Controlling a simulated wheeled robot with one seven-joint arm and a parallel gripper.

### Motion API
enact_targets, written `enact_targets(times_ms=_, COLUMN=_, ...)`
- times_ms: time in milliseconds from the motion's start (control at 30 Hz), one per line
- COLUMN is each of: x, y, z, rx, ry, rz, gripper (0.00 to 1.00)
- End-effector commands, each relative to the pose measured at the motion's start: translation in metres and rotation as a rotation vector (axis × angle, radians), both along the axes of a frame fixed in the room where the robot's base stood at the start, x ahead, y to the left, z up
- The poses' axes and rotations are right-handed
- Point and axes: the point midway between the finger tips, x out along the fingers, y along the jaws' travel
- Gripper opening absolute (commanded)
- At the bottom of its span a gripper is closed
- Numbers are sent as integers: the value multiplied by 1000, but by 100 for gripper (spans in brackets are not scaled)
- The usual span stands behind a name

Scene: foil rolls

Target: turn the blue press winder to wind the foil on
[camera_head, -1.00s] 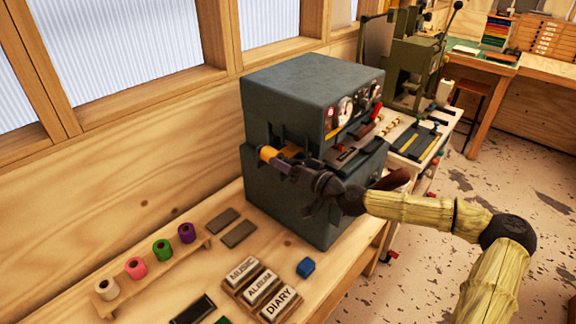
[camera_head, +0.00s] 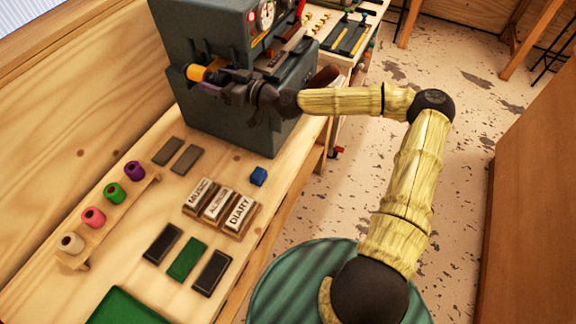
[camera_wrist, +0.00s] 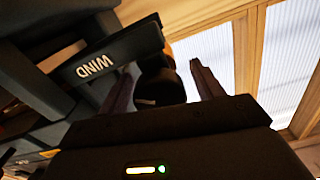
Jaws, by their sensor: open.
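The blue-grey press (camera_head: 235,45) stands on the bench at the back. A yellow-orange roll (camera_head: 199,73) shows at its left side. My gripper (camera_head: 217,84) is at this side of the press, just right of the roll, and hides what is behind it. In the wrist view my gripper (camera_wrist: 163,68) is open, one finger on each side of a dark round knob (camera_wrist: 160,86), apparently the winder. A dark bar marked WIND (camera_wrist: 103,60) is just left of the knob. I cannot tell whether the fingers touch the knob.
A rack (camera_head: 108,218) with white, pink, green and purple rolls lies on the bench at left. A window (camera_wrist: 292,60) is behind.

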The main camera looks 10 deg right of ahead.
Motion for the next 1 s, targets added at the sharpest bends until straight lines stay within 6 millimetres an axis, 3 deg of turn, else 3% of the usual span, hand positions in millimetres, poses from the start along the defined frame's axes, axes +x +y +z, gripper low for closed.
enact_targets(times_ms=1000, x=-97, y=-124, z=-1, rx=4, ry=3, rz=-1, gripper=66)
